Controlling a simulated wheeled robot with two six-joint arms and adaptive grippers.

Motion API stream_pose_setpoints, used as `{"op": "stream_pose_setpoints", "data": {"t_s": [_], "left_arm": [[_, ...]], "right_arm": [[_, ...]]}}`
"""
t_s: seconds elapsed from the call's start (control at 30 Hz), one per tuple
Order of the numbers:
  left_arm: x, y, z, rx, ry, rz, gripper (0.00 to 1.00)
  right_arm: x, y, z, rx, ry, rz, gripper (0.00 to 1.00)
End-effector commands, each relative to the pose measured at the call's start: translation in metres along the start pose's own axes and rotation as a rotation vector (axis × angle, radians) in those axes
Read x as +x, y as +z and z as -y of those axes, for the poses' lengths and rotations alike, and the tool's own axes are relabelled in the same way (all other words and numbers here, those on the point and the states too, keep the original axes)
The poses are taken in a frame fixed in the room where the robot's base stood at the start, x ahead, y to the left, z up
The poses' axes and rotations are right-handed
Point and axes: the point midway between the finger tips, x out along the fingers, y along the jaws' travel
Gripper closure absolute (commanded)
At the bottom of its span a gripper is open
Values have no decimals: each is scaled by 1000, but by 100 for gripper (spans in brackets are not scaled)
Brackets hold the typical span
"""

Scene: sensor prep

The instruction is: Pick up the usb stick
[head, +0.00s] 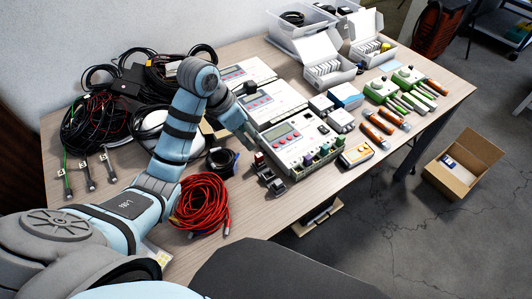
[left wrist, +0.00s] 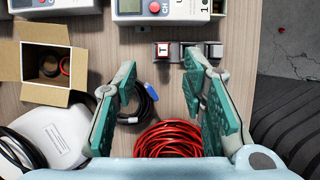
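I cannot pick out the usb stick with certainty. A small red and dark piece (head: 260,160) lies near the table's front edge; the left wrist view shows it as a red block with a white mark (left wrist: 165,51). Small grey pieces (left wrist: 212,50) lie to its right, partly behind a finger. A blue tip (left wrist: 152,86) shows beside the black cable coil (left wrist: 140,103). My left gripper (head: 246,138) hangs over this area; in the left wrist view its green fingers (left wrist: 160,68) are spread apart with nothing between them. My right gripper is not in view.
A red cable coil (head: 201,203) lies near the front edge. Grey instruments with displays (head: 292,141) stand just beyond the small pieces. An open cardboard box (left wrist: 38,88) and a white rounded device (left wrist: 52,132) are at the left. Tools and boxes crowd the table's right half.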

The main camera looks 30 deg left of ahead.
Motion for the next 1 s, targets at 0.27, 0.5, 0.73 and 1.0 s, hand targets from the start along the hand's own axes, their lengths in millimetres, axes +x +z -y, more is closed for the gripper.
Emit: {"op": "stream_pose_setpoints", "data": {"t_s": [0.27, 0.5, 0.73, 1.0], "left_arm": [[75, 0, -1, -2, -9, -7, 62], [114, -5, -4, -5, -9, -10, 62], [134, -5, -4, -3, -6, -7, 62], [133, -4, -4, -3, -7, -7, 87]], "right_arm": [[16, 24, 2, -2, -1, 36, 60], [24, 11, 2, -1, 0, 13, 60], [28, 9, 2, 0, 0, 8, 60], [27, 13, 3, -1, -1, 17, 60]]}}
